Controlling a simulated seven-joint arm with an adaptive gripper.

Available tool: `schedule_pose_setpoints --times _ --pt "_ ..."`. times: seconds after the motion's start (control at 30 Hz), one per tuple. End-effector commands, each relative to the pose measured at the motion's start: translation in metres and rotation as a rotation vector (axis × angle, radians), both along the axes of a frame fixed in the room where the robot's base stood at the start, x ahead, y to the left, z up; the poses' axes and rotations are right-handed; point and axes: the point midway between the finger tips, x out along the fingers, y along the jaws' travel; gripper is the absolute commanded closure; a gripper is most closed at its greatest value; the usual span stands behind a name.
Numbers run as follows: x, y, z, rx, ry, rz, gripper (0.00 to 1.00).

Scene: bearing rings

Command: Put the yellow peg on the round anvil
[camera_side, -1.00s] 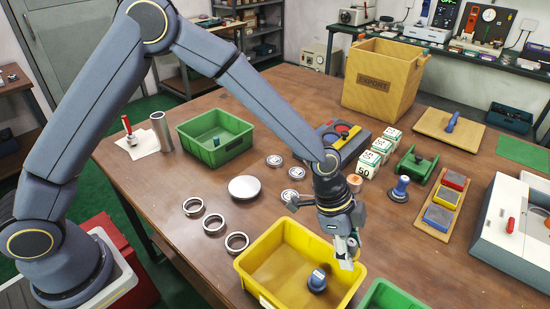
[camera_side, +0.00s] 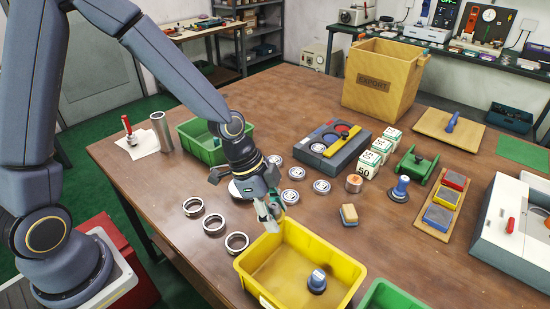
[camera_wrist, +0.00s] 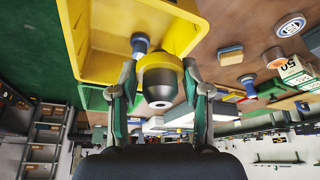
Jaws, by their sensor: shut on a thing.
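My gripper (camera_side: 268,211) is over the left rim of the yellow bin in the side view. In the wrist view, my gripper (camera_wrist: 160,78) is shut on the yellow peg (camera_wrist: 160,62), which has a grey end with a dark hole facing the camera. The peg is hard to make out in the side view, behind the fingers. The round anvil, a flat silver disc (camera_side: 234,190), lies on the table to the left of my gripper and is largely hidden by my wrist.
The yellow bin (camera_side: 245,278) holds a blue-capped piece (camera_side: 317,281). Several metal rings (camera_side: 214,224) lie left of it, and several silver discs (camera_side: 289,196) lie behind. A green bin (camera_side: 215,152) stands at the back left. A blue-and-tan block (camera_side: 348,215) sits to the right.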

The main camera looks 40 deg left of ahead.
Motion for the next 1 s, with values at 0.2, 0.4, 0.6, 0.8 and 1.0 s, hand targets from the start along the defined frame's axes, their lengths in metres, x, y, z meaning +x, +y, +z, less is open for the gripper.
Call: schedule_pose_setpoints --times 0.2,0.4,0.6,0.8,1.0 --pt "-0.006 0.092 0.008 0.002 -0.001 0.246 1.00" --pt "-0.017 0.155 0.012 0.001 -0.002 0.444 1.00" --pt "-0.020 0.196 0.016 0.001 -0.002 0.565 1.00" --pt "-0.011 0.209 0.012 -0.002 -0.001 0.597 1.00" --pt "0.029 0.211 -0.007 -0.001 -0.001 0.594 1.00"
